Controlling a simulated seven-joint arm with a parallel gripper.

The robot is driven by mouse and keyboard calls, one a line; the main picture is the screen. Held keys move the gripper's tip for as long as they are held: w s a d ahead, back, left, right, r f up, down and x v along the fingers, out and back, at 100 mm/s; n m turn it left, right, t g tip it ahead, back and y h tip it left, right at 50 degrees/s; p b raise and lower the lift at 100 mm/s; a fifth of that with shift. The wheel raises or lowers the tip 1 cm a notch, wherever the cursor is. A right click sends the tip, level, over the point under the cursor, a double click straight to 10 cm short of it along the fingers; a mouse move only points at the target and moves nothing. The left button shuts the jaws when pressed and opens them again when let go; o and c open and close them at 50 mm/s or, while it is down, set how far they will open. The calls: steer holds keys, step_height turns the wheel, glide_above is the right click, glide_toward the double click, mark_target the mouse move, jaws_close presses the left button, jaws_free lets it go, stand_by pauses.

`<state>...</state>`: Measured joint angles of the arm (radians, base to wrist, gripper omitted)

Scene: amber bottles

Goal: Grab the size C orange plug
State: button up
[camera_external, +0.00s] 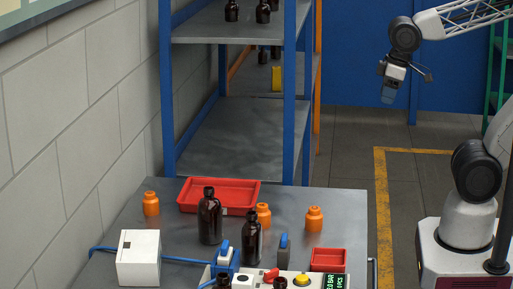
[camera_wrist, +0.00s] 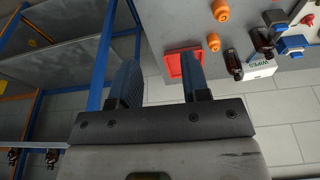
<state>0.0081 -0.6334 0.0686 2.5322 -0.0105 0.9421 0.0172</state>
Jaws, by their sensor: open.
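Three orange plugs stand upright on the grey table in the external view: one at the left (camera_external: 151,205), one in the middle (camera_external: 263,216) partly behind a dark bottle, and one at the right (camera_external: 314,219). No size letter can be read on any of them. Two orange plugs show in the wrist view, one at the top (camera_wrist: 220,10) and one lower (camera_wrist: 213,42). My gripper (camera_external: 388,96) is high at the upper right, away from the table. In the wrist view its two fingers (camera_wrist: 159,65) are apart with nothing held between them.
Dark bottles (camera_external: 209,220), a large red tray (camera_external: 186,204), a small red tray (camera_external: 313,263), a white box (camera_external: 138,258) and a device with a green display (camera_external: 335,283) crowd the table. A blue-framed shelf (camera_external: 290,100) stands behind. Open floor lies right of the table.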

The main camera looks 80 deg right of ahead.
stand_by(0.3)
steer(key=o, duration=0.7)
steer(key=n+t+h, duration=0.6)
steer(key=n+t, duration=0.3)
steer(key=n, duration=1.8)
glide_above(322, 216)
steer(key=s+d, duration=0.4)
steer(key=d, duration=0.3)
step_height(322, 216, down, 21)
steer(key=a+f+n+y, duration=0.1)
steer(key=a+f+n, duration=0.1)
steer(key=a+f+n+t+y, duration=0.1)
steer(key=a+f+n+y, duration=0.1)
steer(key=a+n, duration=0.1)
steer(key=s+a+f+n+y, duration=0.1)
steer(key=a+f+n, duration=0.1)
steer(key=shift+a+f+n+t+y, duration=0.2)
steer(key=shift+f+n+t+y, duration=0.1)
steer(key=shift+n+t, duration=0.1)
